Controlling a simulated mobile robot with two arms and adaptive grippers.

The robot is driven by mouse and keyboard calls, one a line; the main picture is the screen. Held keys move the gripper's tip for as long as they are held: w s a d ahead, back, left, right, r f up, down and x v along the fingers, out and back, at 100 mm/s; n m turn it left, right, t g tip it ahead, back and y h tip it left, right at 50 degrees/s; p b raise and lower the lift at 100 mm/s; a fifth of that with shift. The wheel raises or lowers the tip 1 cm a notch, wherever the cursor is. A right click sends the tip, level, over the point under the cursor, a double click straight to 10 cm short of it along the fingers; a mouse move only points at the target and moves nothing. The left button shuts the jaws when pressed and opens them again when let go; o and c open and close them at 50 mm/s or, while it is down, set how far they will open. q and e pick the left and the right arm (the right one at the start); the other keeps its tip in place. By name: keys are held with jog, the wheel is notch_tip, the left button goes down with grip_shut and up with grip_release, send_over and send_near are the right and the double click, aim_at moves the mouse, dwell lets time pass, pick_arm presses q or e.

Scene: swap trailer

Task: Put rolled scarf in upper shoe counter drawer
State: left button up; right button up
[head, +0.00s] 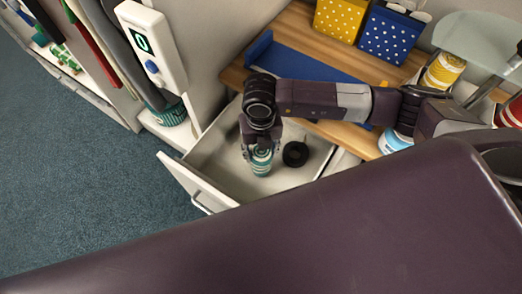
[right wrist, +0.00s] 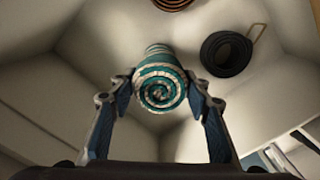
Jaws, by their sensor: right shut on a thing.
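The rolled scarf (head: 261,163), teal and white, is inside or just above the open white drawer (head: 187,180). My right gripper (head: 260,146) points down into the drawer and is shut on the scarf. The right wrist view shows the scarf's spiral end (right wrist: 160,90) between the two fingertips (right wrist: 160,84). Whether the scarf touches the drawer floor is hard to tell. My left gripper is not in view.
A black round coil (head: 295,154) lies in the drawer, right of the scarf. The wooden counter (head: 233,76) carries a blue tray (head: 300,62), a yellow dotted bin (head: 338,18) and a blue dotted bin (head: 388,38). A white device with a display (head: 150,45) stands left of the drawer.

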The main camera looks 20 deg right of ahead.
jog(key=o, duration=1.6)
jog(key=shift+f, duration=0.1)
notch_tip(320, 180, up, 12)
jog(key=shift+r+b, duration=0.2)
jog(key=shift+b, duration=0.3)
jog(key=shift+r, duration=0.1)
